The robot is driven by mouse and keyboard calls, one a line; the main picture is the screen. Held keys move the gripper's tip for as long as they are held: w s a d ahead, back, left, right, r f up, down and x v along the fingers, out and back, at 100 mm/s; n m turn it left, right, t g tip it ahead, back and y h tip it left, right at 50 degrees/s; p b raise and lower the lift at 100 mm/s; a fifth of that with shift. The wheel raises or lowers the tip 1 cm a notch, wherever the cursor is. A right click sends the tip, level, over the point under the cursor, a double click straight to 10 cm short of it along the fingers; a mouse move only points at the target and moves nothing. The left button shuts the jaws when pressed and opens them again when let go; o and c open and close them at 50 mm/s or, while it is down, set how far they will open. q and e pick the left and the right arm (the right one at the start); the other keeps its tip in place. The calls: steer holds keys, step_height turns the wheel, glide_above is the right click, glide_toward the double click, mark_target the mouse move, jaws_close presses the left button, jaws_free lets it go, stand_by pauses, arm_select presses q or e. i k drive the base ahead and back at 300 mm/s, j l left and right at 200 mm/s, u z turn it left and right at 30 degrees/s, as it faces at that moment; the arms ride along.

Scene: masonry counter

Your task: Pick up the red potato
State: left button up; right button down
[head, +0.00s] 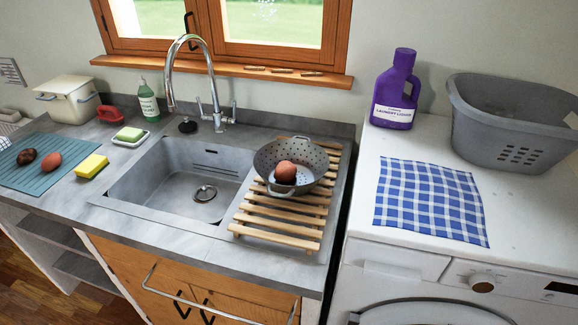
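A reddish potato (51,161) lies on the blue-grey ribbed mat (28,178) at the left end of the counter. A darker brown potato (27,156) lies just left of it on the same mat. Another reddish-brown potato (285,171) sits inside the grey colander (268,155), which stands on a wooden slatted rack (282,216) at the sink's right. I cannot tell for sure which one is called the red potato. Neither of my grippers is in the head view.
A yellow sponge (91,166) lies right of the mat, beside the sink (153,193). A tall faucet (172,75) rises behind the sink. Laundry liquid (396,92), a grey basket (505,130) and a checked cloth (430,200) are on the white washer at right.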

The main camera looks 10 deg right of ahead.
mark_target(26, 157)
steer(key=i+j+z, duration=0.15)
steer(key=j+z, duration=0.15)
steer(key=j, duration=1.55)
steer(key=j+z, duration=0.3)
steer(key=j, duration=1.5)
